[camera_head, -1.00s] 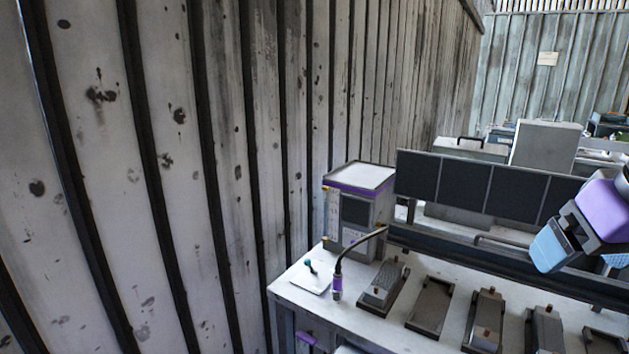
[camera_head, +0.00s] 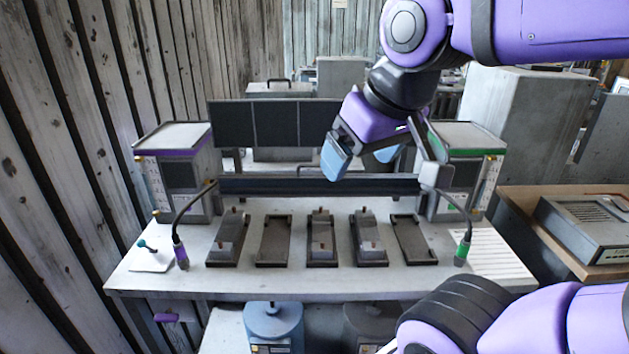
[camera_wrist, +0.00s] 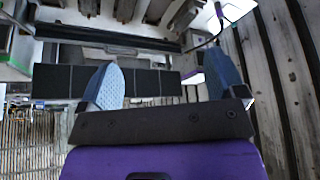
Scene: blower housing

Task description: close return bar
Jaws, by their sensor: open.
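A long dark horizontal bar (camera_head: 275,186), which looks like the return bar, spans the back of the workbench between two cabinets. My gripper (camera_head: 362,162) is open and empty, with light-blue fingers, in front of the dark panels and above the bar. It appears apart from the bar, and my arm partly covers the bar's right part. In the wrist view, my open fingers (camera_wrist: 166,85) show with nothing between them. The bar (camera_wrist: 110,38) crosses the upper part of that view, beyond the fingers.
The workbench (camera_head: 330,283) carries several dark fixtures in a row. A purple-tipped hose (camera_head: 181,252) hangs at left and a green-tipped one (camera_head: 462,250) at right. The left cabinet (camera_head: 180,175) and right cabinet (camera_head: 468,170) flank the bar. A plank wall (camera_head: 60,180) stands at left.

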